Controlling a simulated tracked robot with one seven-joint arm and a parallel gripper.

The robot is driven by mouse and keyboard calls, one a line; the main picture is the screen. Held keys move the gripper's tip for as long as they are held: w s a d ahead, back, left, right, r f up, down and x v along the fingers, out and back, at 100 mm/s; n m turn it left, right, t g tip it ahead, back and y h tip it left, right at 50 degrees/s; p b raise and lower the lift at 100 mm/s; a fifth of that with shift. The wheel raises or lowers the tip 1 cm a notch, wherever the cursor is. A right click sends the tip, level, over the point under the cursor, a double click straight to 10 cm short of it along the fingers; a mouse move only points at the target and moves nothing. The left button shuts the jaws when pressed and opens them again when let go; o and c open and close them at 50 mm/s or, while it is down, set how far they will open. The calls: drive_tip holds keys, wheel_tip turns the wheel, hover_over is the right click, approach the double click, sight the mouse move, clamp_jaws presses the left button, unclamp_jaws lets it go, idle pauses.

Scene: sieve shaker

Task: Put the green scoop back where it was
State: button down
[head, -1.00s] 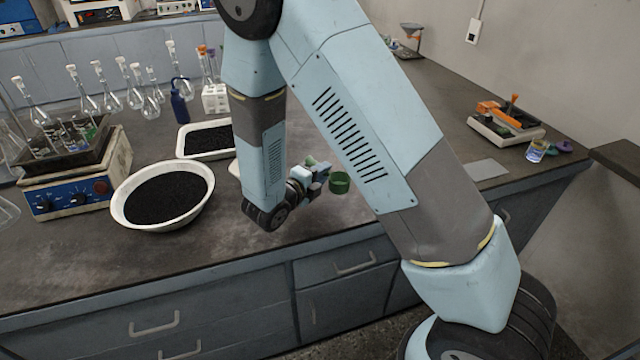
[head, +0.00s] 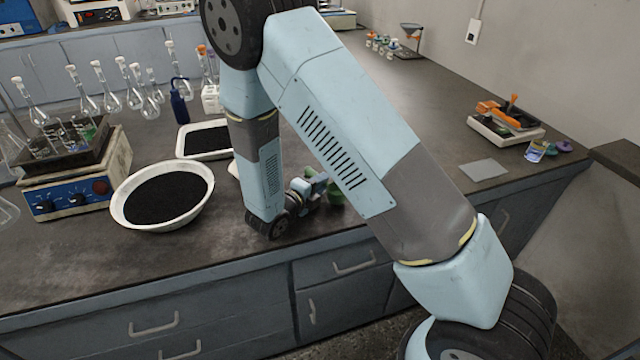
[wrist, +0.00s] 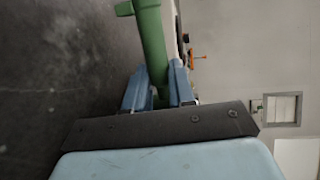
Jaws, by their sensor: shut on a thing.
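The green scoop (head: 335,193) shows in the head view just past my gripper, partly hidden behind my upper arm link. In the wrist view its green handle (wrist: 149,42) runs up from between the jaws. My gripper (wrist: 160,90) is shut on this handle, one blue finger on each side. In the head view my gripper (head: 318,188) is low over the front part of the bench, right of the white bowl. I cannot tell whether the scoop touches the bench.
A white bowl of black grains (head: 124,212) and a white tray of black grains (head: 183,151) stand left of my arm. A flat grey plate (head: 483,169) lies at the right. Behind it is a device with orange parts (head: 506,127). Bare bench lies around the plate.

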drive_tip(key=shift+s+f, duration=0.1)
drive_tip(key=shift+f, duration=0.1)
drive_tip(key=shift+s+f, duration=0.15)
drive_tip(key=shift+f, duration=0.2)
drive_tip(key=c, duration=0.9)
unclamp_jaws()
drive_tip(key=shift+s, duration=0.1)
drive_tip(key=shift+c, duration=0.2)
drive_tip(key=shift+r, duration=0.25)
drive_tip(key=shift+a+r, duration=0.2)
drive_tip(key=shift+a, duration=0.05)
drive_tip(key=v, duration=1.1)
drive_tip(key=shift+a+r, duration=0.1)
drive_tip(key=shift+r, duration=0.2)
